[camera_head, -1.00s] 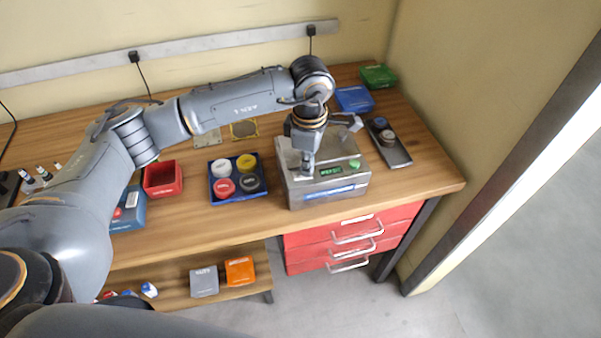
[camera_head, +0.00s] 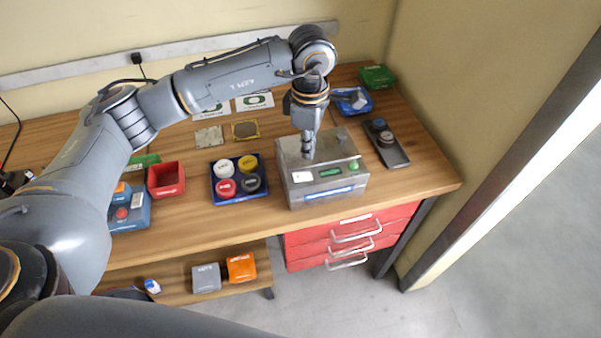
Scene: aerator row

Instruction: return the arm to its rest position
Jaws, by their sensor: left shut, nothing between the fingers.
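My left arm comes in from the left and reaches over the wooden workbench. Its gripper (camera_head: 308,154) points down, shut and empty, in front of the top of a grey metal device (camera_head: 295,190). The device has a small display (camera_head: 330,172), a green button (camera_head: 353,165) and a white label on its top. From this angle I cannot tell whether the fingertips touch the device or hang just above it. My right gripper is not in view.
A blue tray (camera_head: 239,198) with several coloured round lids stands left of the device, and a red bin (camera_head: 165,179) beyond it. A dark tray (camera_head: 391,152) with round parts lies to the right. Green (camera_head: 376,77) and blue boxes stand behind. Red drawers (camera_head: 350,238) are below.

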